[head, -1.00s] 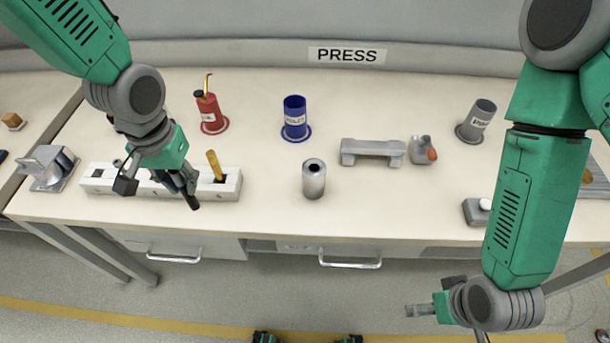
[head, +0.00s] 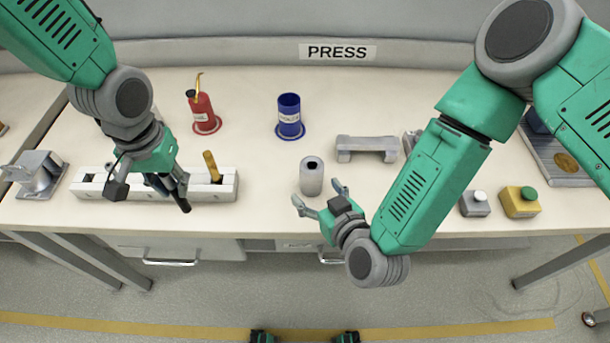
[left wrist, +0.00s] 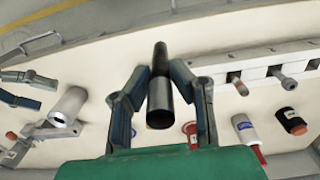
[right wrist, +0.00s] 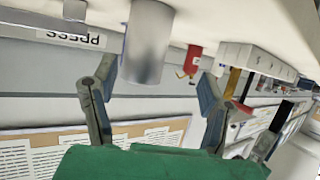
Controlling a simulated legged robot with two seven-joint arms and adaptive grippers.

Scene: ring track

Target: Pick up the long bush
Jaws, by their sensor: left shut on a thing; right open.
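The long bush appears to be the grey hollow cylinder (head: 312,176) standing upright near the table's front edge. It also shows in the right wrist view (right wrist: 148,45), between and beyond the open fingers. My right gripper (head: 318,192) is open and empty, just in front and right of the bush; I cannot tell whether a finger touches it. My left gripper (head: 172,188) is shut on a dark stepped rod (left wrist: 160,92), held near the front of the white block (head: 135,186). In the left wrist view the bush (left wrist: 68,106) lies to the left.
A brass-coloured pin (head: 210,163) stands in the white block. Behind are a red container (head: 203,108) and a blue cup (head: 289,112). A grey bridge-shaped block (head: 366,148) is right of the bush. Grey (head: 474,205) and yellow (head: 519,203) button boxes sit further right.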

